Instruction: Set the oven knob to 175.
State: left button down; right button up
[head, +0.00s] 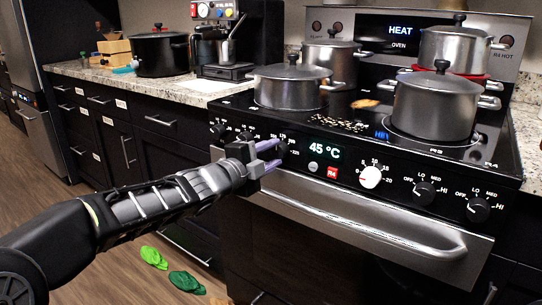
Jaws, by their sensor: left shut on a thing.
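The oven knob (281,147) is a dark knob on the stove's front panel, just left of the green display (325,150) that reads 45 °C. My left gripper (276,154) is at this knob, its purple-grey fingers closed on either side of it. The gripper hides part of the knob and its dial, so the pointer setting cannot be read. Small temperature numbers show around the dial. My right gripper is not in view.
A white knob (371,177) and black burner knobs (424,193) sit to the right on the panel. The oven handle (365,226) juts out below. Several steel pots (434,106) stand on the cooktop. Green items (153,257) lie on the floor.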

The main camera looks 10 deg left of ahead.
pick_arm(q)
jog(key=c, duration=0.9)
grip_release()
jog(key=shift+c, duration=0.2)
jog(key=shift+s, duration=0.1)
jog(key=p+v, duration=0.1)
jog(key=v, duration=0.6)
jog(key=shift+s+a+p, duration=0.15)
jog(key=shift+s+p, duration=0.15)
jog(key=shift+p, duration=0.1)
jog(key=shift+n, duration=0.3)
